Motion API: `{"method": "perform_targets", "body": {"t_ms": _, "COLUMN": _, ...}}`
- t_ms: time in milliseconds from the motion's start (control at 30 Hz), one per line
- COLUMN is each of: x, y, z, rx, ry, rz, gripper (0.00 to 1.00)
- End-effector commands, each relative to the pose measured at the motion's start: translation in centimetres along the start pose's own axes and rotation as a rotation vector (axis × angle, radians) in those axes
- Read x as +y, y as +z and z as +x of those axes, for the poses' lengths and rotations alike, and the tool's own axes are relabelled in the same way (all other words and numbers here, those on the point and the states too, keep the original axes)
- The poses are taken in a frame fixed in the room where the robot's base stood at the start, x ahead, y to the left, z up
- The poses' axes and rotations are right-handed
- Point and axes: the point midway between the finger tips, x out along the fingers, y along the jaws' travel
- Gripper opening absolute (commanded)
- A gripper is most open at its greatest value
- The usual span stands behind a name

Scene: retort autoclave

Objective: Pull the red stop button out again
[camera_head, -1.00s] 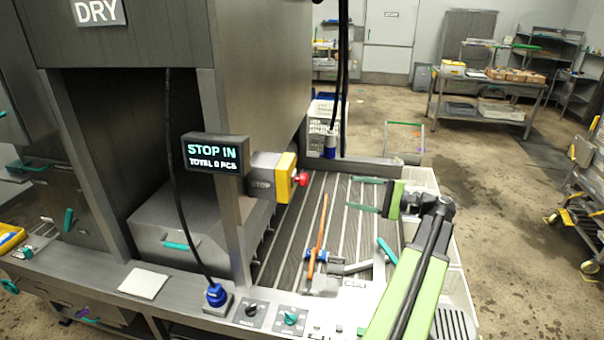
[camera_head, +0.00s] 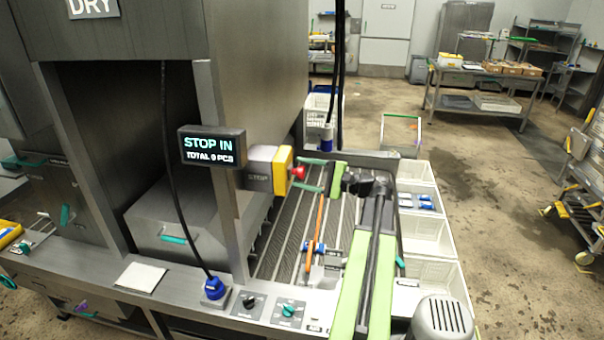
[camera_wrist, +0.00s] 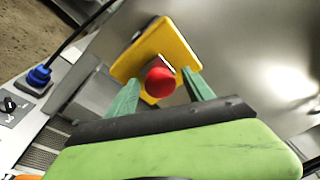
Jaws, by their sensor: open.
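The red stop button (camera_head: 299,172) sticks out to the right from a yellow plate (camera_head: 283,171) on a grey box marked STOP. The small display (camera_head: 212,147) beside it reads STOP IN. My gripper (camera_head: 308,174) is open, with its two green fingers pointing left at the button. In the wrist view the red button (camera_wrist: 160,82) lies between the open green fingers (camera_wrist: 163,93), nearer the left one. I see a gap on both sides, and cannot tell how far the fingertips reach along it.
A slatted conveyor (camera_head: 290,240) with an orange stick lies below the button. White bins (camera_head: 418,225) line its right side. A black cable (camera_head: 168,170) hangs at the left to a blue plug (camera_head: 214,288). Knobs (camera_head: 288,310) sit on the front ledge.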

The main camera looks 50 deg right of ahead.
Motion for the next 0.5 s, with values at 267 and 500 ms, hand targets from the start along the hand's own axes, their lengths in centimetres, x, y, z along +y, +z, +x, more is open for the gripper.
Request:
{"method": "perform_targets", "body": {"t_ms": 267, "x": -0.01, "y": -0.01, "z": 0.75, "rx": 0.001, "ry": 0.000, "rz": 0.000, "gripper": 0.60}}
{"method": "perform_targets", "body": {"t_ms": 500, "x": -0.01, "y": -0.02, "z": 0.69, "rx": 0.001, "ry": 0.000, "rz": 0.000, "gripper": 0.41}}
